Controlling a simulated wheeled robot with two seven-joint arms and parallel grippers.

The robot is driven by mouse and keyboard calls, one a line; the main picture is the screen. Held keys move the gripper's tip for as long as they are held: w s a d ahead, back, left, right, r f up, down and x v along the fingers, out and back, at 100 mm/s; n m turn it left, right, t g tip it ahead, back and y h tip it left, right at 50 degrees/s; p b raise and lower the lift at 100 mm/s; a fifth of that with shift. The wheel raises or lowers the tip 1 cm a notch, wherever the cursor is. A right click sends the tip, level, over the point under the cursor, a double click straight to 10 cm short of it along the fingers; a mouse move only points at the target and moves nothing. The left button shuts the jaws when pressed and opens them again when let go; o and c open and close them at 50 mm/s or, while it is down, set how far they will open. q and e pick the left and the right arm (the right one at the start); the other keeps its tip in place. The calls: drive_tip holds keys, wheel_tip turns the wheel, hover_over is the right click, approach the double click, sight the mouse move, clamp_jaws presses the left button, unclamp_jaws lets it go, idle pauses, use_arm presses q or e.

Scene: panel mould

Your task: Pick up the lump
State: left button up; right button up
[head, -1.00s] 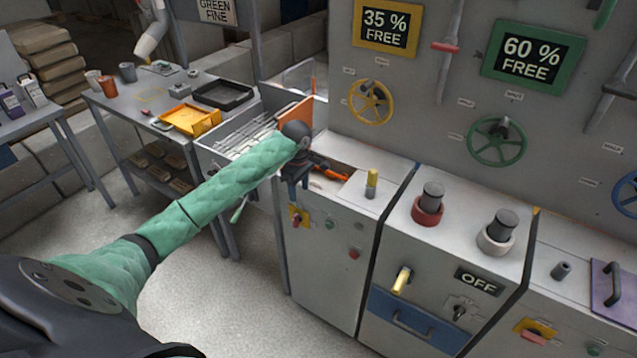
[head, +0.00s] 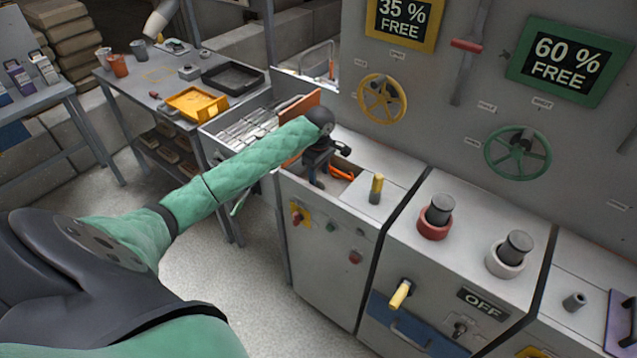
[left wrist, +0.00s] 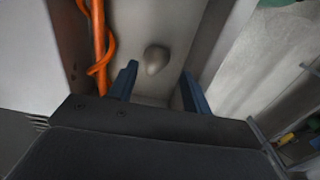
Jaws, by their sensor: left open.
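The lump (left wrist: 155,59) is a small grey-beige rounded piece, seen in the left wrist view on the pale floor of a narrow recess. In the head view it cannot be made out behind my gripper. My left gripper (left wrist: 158,92) is open, its two dark blue fingers apart, with the lump seen between and beyond their tips. It does not touch the lump. In the head view my left gripper (head: 317,180) points down into the open bay at the top of the grey cabinet. My right gripper is not in view.
An orange cable or hook (left wrist: 100,45) runs along the recess left of the fingers; orange also shows in the head view (head: 341,172). An upright orange-brown plate (head: 300,104) stands behind the bay. A yellow-topped knob (head: 376,188) stands right of it.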

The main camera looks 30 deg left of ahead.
sight(319, 182)
use_arm(q)
drive_tip(key=shift+f, duration=0.25)
drive_tip(key=shift+w+a+f+p, duration=0.15)
drive_tip(key=shift+f+p, duration=0.45)
drive_tip(key=shift+p, duration=0.35)
drive_tip(key=shift+f+p, duration=0.35)
drive_tip(key=shift+f, duration=0.05)
wheel_tip(319, 182, down, 2)
drive_tip(key=shift+f+p, duration=0.1)
drive_tip(key=shift+p, duration=0.4)
drive_tip(key=shift+w+f, duration=0.1)
drive_tip(key=shift+f, duration=0.4)
drive_tip(key=c, duration=0.8)
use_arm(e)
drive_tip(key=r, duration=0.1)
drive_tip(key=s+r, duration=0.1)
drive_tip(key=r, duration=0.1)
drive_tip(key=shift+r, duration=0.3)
use_arm(q)
drive_tip(key=shift+r, duration=0.1)
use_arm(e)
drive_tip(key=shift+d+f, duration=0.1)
